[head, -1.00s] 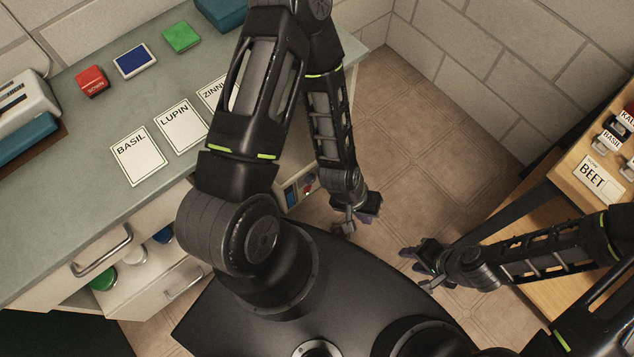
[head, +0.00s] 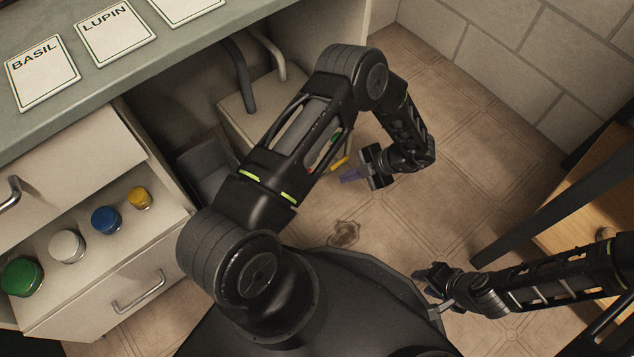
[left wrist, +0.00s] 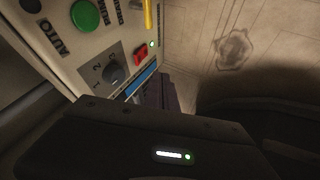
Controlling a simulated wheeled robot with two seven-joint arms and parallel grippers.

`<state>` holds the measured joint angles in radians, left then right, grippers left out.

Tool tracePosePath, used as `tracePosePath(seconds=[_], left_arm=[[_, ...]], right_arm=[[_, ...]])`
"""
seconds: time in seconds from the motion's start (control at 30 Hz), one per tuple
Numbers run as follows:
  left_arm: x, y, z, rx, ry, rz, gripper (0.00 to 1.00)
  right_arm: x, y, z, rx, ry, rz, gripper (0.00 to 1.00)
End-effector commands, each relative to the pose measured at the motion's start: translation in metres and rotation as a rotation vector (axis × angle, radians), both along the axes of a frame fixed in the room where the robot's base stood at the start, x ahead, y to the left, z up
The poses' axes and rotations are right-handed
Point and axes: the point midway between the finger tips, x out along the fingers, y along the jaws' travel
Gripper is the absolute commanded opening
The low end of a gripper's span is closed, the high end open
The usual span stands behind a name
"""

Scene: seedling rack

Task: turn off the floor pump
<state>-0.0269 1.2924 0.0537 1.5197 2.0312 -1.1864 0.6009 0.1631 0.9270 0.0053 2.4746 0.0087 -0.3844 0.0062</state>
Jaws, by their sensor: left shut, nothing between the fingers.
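The floor pump (head: 238,107) is a pale box with dark and grey hoses on the floor under the bench, partly hidden by my left arm. In the left wrist view its panel (left wrist: 70,52) shows a green button (left wrist: 85,15), a dark dial (left wrist: 113,74), a red switch (left wrist: 141,53), a yellow handle (left wrist: 148,14) and a blue strip (left wrist: 141,82). A small green light (left wrist: 151,44) glows beside the red switch. My left gripper (head: 350,175) is shut and empty, in front of the panel; contact cannot be told. My right gripper (head: 432,285) is far from the pump.
An open drawer (head: 95,258) with several coloured jars juts out at the left. The bench (head: 140,65) with seed cards overhangs the pump. A wooden rack (head: 590,195) stands at the right. The tiled floor between is clear, with a dark stain (head: 344,233).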

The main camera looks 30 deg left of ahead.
Motion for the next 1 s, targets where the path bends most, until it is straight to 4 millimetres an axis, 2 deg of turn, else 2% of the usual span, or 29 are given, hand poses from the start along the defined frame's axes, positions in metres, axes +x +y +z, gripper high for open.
tracePosePath(seconds=[0.47, 0.67, 1.0], left_arm=[[-0.002, 0.003, -0.005, -0.001, 0.002, 0.004, 0.00], [-0.008, 0.017, -0.024, 0.000, 0.002, 0.003, 0.00], [-0.024, 0.056, -0.078, 0.000, 0.004, 0.003, 0.00]], right_arm=[[0.000, 0.000, -0.002, 0.000, -0.001, 0.000, 0.36], [0.002, 0.000, -0.013, -0.001, -0.005, -0.002, 0.36], [0.006, 0.001, -0.041, -0.003, -0.016, -0.007, 0.36]])
